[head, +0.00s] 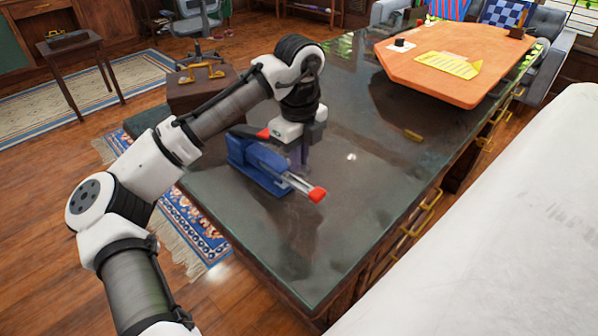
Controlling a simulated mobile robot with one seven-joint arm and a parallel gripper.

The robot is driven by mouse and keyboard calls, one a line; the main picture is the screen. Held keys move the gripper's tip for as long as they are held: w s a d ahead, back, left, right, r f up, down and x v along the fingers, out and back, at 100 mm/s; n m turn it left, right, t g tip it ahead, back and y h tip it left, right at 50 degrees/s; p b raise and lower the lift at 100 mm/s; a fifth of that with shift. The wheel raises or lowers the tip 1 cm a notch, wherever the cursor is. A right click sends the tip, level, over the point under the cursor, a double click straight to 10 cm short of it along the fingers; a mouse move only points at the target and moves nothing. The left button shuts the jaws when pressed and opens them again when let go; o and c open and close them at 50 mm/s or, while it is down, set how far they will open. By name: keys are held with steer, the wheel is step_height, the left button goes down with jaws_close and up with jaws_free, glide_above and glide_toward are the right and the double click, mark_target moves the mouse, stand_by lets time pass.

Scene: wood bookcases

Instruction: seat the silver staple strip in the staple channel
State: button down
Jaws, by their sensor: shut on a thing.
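A blue stapler (257,160) stands on the dark glossy desk top, with its silver staple channel (302,185) sticking out toward the lower right. The channel ends in a red tip (317,194). Another red part shows at the stapler's upper rear. My gripper (299,168) points down directly over the inner part of the channel, close to the stapler's front. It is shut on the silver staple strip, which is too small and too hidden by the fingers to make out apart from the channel. I cannot tell whether the strip touches the channel.
An orange board (455,85) with a yellow sheet (448,65) lies at the far end. The desk's front right is clear.

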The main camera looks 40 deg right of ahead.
mark_target(299, 186)
step_height(299, 186, down, 4)
steer(key=shift+f, duration=0.25)
